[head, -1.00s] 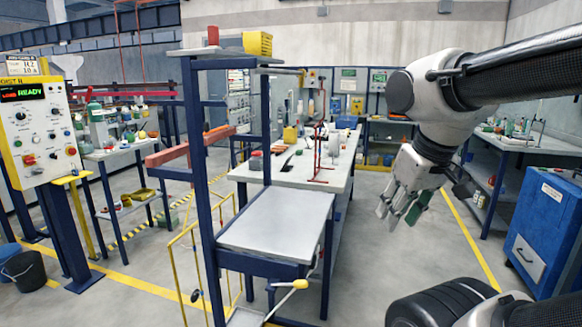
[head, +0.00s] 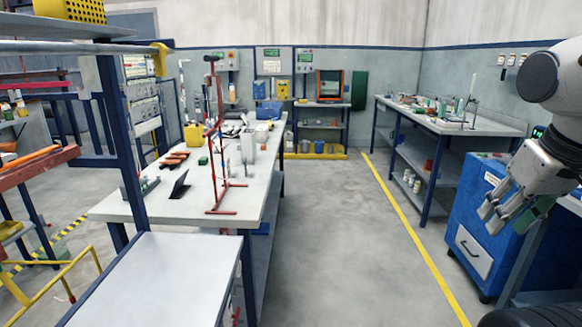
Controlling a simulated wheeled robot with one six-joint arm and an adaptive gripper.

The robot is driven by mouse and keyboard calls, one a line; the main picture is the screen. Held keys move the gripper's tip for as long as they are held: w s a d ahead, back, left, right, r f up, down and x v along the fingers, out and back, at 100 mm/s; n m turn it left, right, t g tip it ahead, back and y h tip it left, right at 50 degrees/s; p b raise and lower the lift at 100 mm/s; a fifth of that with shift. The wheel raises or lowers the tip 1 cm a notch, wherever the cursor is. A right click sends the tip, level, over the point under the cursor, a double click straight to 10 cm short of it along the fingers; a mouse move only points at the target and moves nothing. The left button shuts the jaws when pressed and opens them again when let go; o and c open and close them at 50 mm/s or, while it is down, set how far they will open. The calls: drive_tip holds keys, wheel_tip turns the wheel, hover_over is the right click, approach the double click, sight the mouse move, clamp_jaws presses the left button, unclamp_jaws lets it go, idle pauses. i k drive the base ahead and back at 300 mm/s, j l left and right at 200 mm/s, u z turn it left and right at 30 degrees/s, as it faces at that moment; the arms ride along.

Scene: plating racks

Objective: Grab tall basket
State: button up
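A yellow perforated basket (head: 70,10) stands on a high shelf at the upper left of the head view. Its top is cut off by the frame edge, and I cannot tell whether it is the tall basket of the task. No other basket is clearly identifiable. My gripper (head: 492,218) hangs at the right edge, far from the yellow basket, over the side of a blue cabinet. Its fingers look apart with nothing between them. A green piece shows beside the fingers.
A blue-framed stand with a grey top (head: 165,280) is close in front. Behind it, a long white bench (head: 120,207) carries a red rack (head: 226,185) and small items. A blue cabinet (head: 472,218) stands right. Open floor (head: 345,240) lies between bench and yellow line.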

sight(249, 136)
drive_tip(key=i+l+z, duration=0.1)
drive_tip(key=i+z, duration=0.15)
drive_tip(key=i, duration=1)
drive_tip(key=i+l+u, duration=0.1)
drive_tip(key=i+u, duration=0.35)
drive_tip(key=i+l+u, duration=0.25)
drive_tip(key=u, duration=0.15)
drive_tip(key=i+l+u, duration=0.95)
drive_tip(key=l+u, duration=0.35)
drive_tip(key=i+l+u, duration=0.1)
drive_tip(key=l+u, duration=0.3)
drive_tip(key=l, duration=0.25)
